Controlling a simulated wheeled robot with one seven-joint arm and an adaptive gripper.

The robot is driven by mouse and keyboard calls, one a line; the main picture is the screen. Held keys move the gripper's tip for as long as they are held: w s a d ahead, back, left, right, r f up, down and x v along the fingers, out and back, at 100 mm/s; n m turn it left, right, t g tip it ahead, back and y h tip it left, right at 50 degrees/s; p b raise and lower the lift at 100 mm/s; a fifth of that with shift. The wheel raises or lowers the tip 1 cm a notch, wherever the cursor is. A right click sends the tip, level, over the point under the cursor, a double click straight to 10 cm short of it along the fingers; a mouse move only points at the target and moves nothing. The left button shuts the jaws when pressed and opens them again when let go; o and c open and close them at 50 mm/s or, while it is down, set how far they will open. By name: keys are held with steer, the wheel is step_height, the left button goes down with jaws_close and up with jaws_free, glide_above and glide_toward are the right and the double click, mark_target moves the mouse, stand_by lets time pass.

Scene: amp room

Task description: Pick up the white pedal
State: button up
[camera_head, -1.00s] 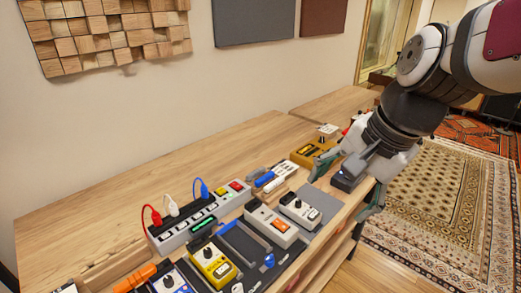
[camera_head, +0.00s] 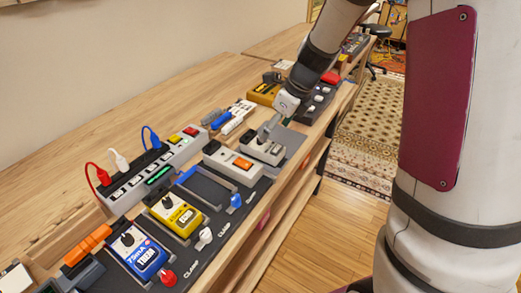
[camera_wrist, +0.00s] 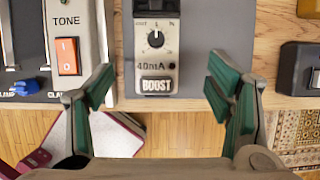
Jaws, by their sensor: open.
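A whitish-grey pedal labelled BOOST (camera_wrist: 157,60) with one black knob lies on a dark mat. In the head view the same pedal (camera_head: 262,152) sits below my gripper (camera_head: 268,132), which partly covers it. In the wrist view my gripper (camera_wrist: 161,80) is open, with one green-padded finger on each side of the pedal's near end. I cannot tell whether the fingers are level with it. A second whitish pedal, labelled TONE (camera_wrist: 83,22) with an orange switch, lies to the left; it also shows in the head view (camera_head: 220,158).
A dark pedal (camera_wrist: 299,68) lies to the right. A yellow pedal (camera_head: 178,215) and a blue pedal (camera_head: 143,257) stand farther left on the pedalboard. The bench's front edge is close.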

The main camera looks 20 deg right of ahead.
mark_target(262, 144)
steer(key=b+x, duration=0.1)
steer(key=x, duration=0.3)
steer(key=b+x, duration=0.1)
steer(key=x, duration=0.4)
steer(key=shift+s+a, duration=0.15)
steer(key=shift+a, duration=0.1)
steer(key=shift+r, duration=0.1)
steer(key=c, duration=1.6)
